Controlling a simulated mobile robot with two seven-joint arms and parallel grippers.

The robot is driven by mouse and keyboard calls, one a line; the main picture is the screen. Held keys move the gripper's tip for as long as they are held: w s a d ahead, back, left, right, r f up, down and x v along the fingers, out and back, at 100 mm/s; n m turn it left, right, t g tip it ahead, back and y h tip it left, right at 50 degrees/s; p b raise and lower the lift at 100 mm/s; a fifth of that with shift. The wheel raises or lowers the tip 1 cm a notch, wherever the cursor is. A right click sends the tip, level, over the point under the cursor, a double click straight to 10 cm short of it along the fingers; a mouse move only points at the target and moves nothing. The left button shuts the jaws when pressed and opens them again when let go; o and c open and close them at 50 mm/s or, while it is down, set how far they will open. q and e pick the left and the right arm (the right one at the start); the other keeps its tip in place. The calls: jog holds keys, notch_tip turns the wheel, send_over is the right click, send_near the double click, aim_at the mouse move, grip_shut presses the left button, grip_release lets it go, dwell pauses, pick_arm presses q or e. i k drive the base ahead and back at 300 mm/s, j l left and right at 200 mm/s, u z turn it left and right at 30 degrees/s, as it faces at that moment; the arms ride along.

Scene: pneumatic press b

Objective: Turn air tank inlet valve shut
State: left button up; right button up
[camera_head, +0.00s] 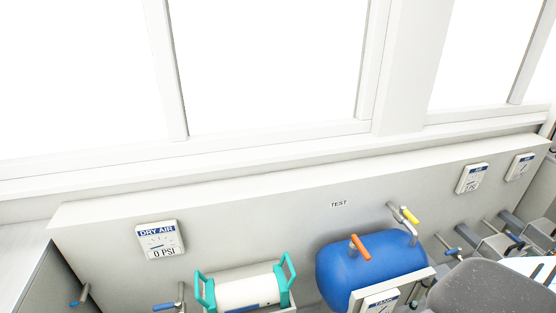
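A blue air tank (345,278) lies on its side at the lower middle right, in front of the light panel. A valve with an orange handle (360,247) stands on top of the tank. A valve with a yellow handle (409,215) sits on a bent grey pipe behind and to the right of it. No label shows which valve is the inlet. The tank gauge (381,300) on the front is cut off by the bottom edge. Neither of my grippers is in view. A grey rounded shape at the lower right, probably part of my arm, hides what lies behind it.
A dry air gauge (161,241) reads 0 PSI on the left. A white cylinder with teal end brackets (203,290) stands left of the tank. More gauges (471,179) are at the right. Windows fill the top.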

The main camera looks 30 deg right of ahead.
aim_at(402, 207)
jog(key=j+z, duration=0.1)
jog(key=z, duration=1.9)
jog(key=i, duration=0.5)
jog(key=k+l, duration=0.15)
jog(key=k, duration=0.3)
jog(key=i+l, duration=0.1)
jog(key=l, duration=0.3)
jog(key=i+l, duration=0.1)
jog(key=l, duration=0.3)
jog(key=i+l, duration=0.1)
jog(key=l, duration=0.3)
jog(key=i+l+z, duration=0.1)
jog(key=l, duration=0.3)
jog(key=i+l, duration=0.1)
jog(key=l, duration=0.3)
jog(key=i+l, duration=0.1)
jog(key=l, duration=0.3)
